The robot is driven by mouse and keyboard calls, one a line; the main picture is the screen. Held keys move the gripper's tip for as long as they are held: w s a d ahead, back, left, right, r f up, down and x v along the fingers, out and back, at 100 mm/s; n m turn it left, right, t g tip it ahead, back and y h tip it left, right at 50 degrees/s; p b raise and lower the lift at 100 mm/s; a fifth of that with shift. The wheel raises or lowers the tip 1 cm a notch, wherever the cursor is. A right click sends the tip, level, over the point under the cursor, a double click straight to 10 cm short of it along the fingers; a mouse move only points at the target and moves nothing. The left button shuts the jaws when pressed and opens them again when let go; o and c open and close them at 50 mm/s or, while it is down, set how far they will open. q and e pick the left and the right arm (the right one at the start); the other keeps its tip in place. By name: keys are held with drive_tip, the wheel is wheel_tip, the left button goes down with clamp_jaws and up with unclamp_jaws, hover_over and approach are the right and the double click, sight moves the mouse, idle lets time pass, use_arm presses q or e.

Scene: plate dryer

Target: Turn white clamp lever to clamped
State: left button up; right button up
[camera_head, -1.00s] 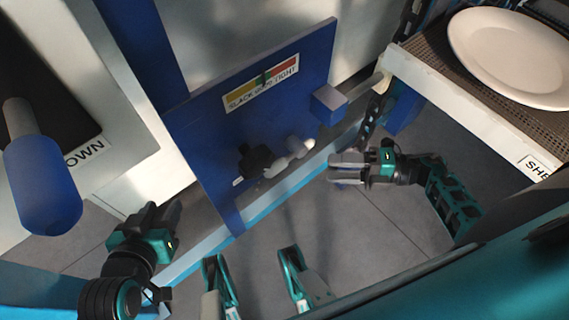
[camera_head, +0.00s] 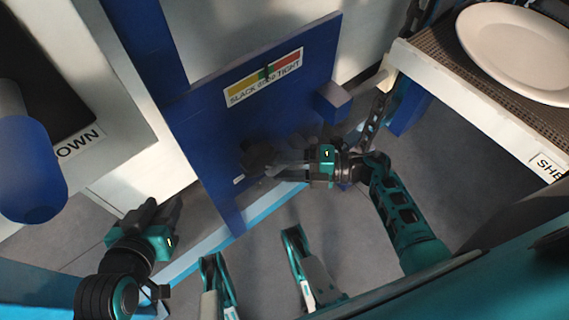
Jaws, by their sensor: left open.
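The white clamp lever (camera_head: 299,142) is on the blue panel (camera_head: 215,140), beside a dark clamp body (camera_head: 258,157). It is shaded and partly hidden by my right gripper, so its exact angle is hard to see. My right gripper (camera_head: 276,169) is at the lever and clamp body, its fingers pointing left. I cannot tell whether its fingers touch the lever or how far apart they are. My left gripper (camera_head: 162,211) is open and empty at the lower left, apart from the panel.
A slack-to-tight gauge (camera_head: 264,78) is on the panel, its pointer near the green middle. A blue block (camera_head: 332,101) juts out right of the lever. A shelf with a white plate (camera_head: 520,52) is at upper right. A blue cylindrical handle (camera_head: 30,175) is at left.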

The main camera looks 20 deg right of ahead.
clamp_jaws()
idle(0.4)
